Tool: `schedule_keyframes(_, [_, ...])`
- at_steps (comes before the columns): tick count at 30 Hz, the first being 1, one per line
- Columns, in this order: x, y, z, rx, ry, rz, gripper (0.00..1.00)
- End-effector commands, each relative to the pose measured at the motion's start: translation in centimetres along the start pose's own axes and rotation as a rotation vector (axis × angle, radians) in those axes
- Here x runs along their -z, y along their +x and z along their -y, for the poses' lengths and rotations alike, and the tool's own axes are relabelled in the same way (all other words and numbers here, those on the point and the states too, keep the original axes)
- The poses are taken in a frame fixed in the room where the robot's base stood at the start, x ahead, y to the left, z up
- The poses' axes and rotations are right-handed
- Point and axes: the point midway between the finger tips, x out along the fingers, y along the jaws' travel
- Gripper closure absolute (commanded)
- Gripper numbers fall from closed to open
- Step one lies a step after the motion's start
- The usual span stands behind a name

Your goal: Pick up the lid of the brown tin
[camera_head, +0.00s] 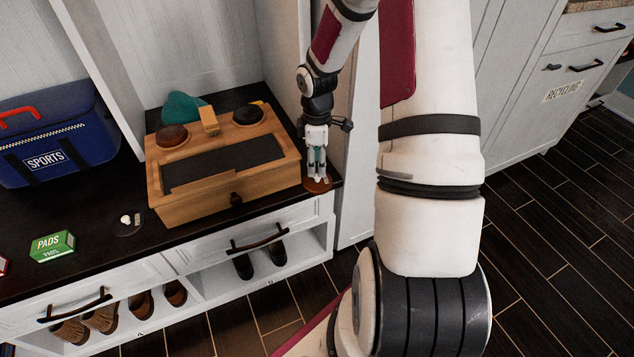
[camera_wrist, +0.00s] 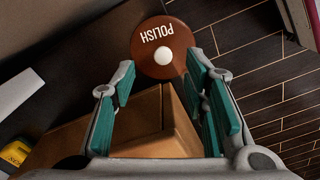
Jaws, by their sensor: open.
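The brown tin's round lid (camera_wrist: 163,35), marked POLISH and with a white knob (camera_wrist: 163,56), shows at the top middle of the wrist view. In the head view the brown tin (camera_head: 325,185) stands at the right front corner of the dark bench top, partly hidden by my gripper (camera_head: 317,174). In the wrist view my gripper (camera_wrist: 162,80) is open, with teal pads on both sides and nothing between them. The lid lies beyond the fingertips, roughly centred between them. I cannot tell how high the fingertips are above it. The tin's body is mostly hidden.
A wooden box (camera_head: 238,188) with a dark inset stands close left of my gripper; it also shows below the lid in the wrist view (camera_wrist: 135,128). A blue SPORTS bag (camera_head: 55,135), a green PADS box (camera_head: 52,246) and a small dark disc (camera_head: 128,228) are further left.

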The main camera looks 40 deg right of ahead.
Motion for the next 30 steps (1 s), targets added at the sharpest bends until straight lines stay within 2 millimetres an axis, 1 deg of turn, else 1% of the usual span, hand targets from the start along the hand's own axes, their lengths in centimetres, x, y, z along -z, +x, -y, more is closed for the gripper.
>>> schedule_keyframes(1, [0.0, 0.9, 0.2, 0.003, 0.0, 0.001, 0.59])
schedule_keyframes(6, [0.0, 3.3, 0.4, 0.002, -0.001, 0.0, 0.59])
schedule_keyframes(9, [0.0, 4.3, 0.4, 0.003, -0.002, 0.0, 0.59])
schedule_keyframes(16, [0.0, 4.3, 0.4, 0.001, 0.0, 0.0, 0.59])
schedule_keyframes(17, [0.0, 4.3, 0.4, 0.001, 0.0, 0.0, 0.64])
schedule_keyframes(18, [0.0, 4.3, 0.4, 0.001, 0.0, 0.0, 0.73])
schedule_keyframes(20, [0.0, 4.3, 0.4, 0.001, 0.0, 0.0, 0.86])
schedule_keyframes(21, [0.0, 4.3, 0.4, 0.001, 0.0, 0.0, 0.95])
schedule_keyframes(22, [0.0, 4.3, 0.4, 0.001, 0.0, 0.0, 0.99])
schedule_keyframes(30, [0.0, 4.3, 0.4, 0.001, 0.0, 0.0, 0.99])
